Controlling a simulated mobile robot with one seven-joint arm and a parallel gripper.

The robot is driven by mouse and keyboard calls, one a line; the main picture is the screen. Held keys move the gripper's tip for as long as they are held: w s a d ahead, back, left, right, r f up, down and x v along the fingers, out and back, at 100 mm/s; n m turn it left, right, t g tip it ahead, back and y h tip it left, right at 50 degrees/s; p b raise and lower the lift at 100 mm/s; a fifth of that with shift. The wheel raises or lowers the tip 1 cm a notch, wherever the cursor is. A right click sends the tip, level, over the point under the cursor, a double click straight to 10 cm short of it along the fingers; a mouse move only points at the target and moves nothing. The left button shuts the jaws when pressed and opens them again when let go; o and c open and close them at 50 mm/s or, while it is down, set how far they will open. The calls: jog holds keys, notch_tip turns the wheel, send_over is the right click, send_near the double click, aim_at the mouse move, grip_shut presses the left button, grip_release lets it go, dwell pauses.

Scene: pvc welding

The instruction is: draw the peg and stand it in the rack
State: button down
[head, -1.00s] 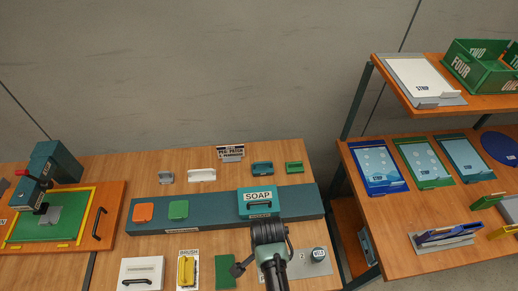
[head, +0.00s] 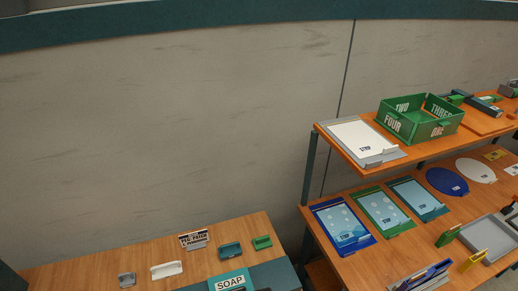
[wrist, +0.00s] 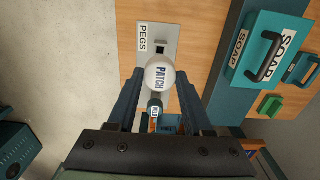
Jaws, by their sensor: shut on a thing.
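A peg with a round white head marked PATCH (wrist: 159,74) sits between the two fingers of my gripper (wrist: 159,82) in the wrist view. My gripper is shut on it. The head hides the peg's shaft, so I cannot tell how far it is clear of the plate. Behind it lies a grey plate marked PEGS (wrist: 145,60) with a dark square hole. A smaller dark teal peg head (wrist: 155,108) shows below the white one, between the fingers but farther away. My gripper is outside the head view. I cannot make out a rack for certain.
A teal SOAP box (wrist: 250,45) with a black handle is to the right in the wrist view. The head view shows a small sign reading PEG PATCH (head: 193,240) at the table's back, and a shelf (head: 345,150) with a green crate (head: 420,133) at right.

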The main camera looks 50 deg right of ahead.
jog(key=shift+f+b, duration=1.7)
jog(key=shift+f, duration=0.85)
jog(key=shift+f+b, duration=1.15)
jog(key=shift+f, duration=0.95)
jog(key=shift+c, duration=1.1)
grip_release()
jog(key=shift+r, duration=0.1)
notch_tip(320, 180, up, 13)
jog(key=shift+f+b, duration=0.1)
jog(key=shift+b, duration=0.2)
